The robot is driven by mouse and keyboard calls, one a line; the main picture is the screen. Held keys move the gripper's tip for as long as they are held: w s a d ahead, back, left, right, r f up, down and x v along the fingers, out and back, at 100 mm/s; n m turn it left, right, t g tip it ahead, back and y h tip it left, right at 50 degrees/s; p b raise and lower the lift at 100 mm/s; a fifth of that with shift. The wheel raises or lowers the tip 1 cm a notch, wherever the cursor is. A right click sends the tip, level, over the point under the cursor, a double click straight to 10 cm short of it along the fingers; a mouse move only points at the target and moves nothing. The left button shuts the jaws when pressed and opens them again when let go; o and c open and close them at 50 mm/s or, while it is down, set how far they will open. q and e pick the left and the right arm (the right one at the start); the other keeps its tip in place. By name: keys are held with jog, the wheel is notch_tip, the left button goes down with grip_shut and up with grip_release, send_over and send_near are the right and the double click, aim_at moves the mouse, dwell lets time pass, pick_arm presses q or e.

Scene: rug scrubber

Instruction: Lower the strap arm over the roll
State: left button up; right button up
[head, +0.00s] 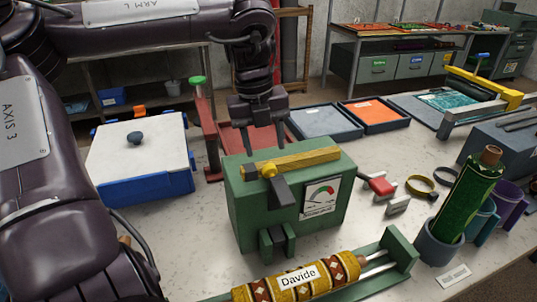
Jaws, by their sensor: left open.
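A patterned brown and yellow roll (345,268) with a white "Davide" label lies in a green cradle (400,247) at the bottom. A green box (245,200) with a dial stands behind it, with a yellow bar (310,157) across its top. Behind the box at the left, a red upright (206,128) with a green knob (197,80) rises from a red base. I cannot tell for sure which part is the strap arm. My left gripper (264,143) is open, pointing down just behind the green box, with nothing between its fingers. My right gripper is out of view.
A blue box with a white lid (137,160) stands left. Blue (325,122) and orange-lined (376,115) trays lie behind. At right are a green roll (466,200) upright in a cup, a red-handled tool (380,187) and a yellow-armed frame (484,88). Bare tabletop lies between the lidded box and green box.

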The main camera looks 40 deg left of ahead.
aim_at(268, 165)
pick_arm(q)
jog(key=f, duration=0.5)
jog(key=shift+w+d+f+p, duration=0.1)
jog(key=shift+w+f+p, duration=0.1)
jog(key=shift+w+p, duration=0.1)
jog(key=shift+w+f, duration=0.1)
jog(key=shift+f, duration=0.15)
jog(key=shift+d+f, duration=0.1)
jog(key=shift+f, duration=0.05)
jog(key=shift+c, duration=0.2)
jog(key=c, duration=0.9)
grip_shut()
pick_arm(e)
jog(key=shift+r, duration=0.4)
